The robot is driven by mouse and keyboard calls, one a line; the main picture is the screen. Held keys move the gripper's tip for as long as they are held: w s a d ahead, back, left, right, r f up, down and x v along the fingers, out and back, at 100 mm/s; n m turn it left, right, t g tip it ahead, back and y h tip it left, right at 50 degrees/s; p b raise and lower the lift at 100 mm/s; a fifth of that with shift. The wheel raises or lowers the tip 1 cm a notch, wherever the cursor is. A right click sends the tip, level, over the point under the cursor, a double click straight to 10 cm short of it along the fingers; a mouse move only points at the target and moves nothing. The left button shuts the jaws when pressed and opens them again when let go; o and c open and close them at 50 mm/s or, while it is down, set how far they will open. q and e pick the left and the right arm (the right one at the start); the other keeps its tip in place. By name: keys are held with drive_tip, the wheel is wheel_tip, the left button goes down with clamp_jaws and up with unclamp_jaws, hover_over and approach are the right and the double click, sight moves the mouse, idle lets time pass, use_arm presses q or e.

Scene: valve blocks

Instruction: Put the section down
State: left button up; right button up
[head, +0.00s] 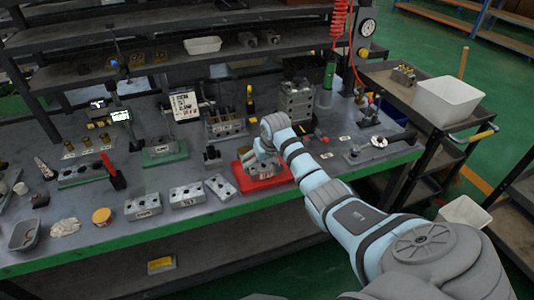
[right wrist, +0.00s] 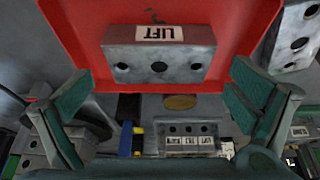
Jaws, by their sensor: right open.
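The section is a grey metal block (right wrist: 160,58) with holes in its face and a white LIFT label. It rests on a red tray (right wrist: 75,25), which also shows in the head view (head: 243,184) near the bench's front edge. My right gripper (head: 258,163) is over this tray in the head view and partly hides the block. In the right wrist view its green-padded fingers are spread wide, one on each side of the block, with visible gaps. My left gripper is not in view.
Grey blocks (head: 187,195) stand in a row left of the tray, the nearest (head: 220,187) close beside it. Behind are a larger valve block (head: 296,101) and a drilled block (head: 225,128). A small stand (head: 378,142) is to the right. The bench's front edge (head: 200,217) is green.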

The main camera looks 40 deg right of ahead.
drive_tip(key=p+v, duration=0.2)
drive_tip(key=v, duration=0.8)
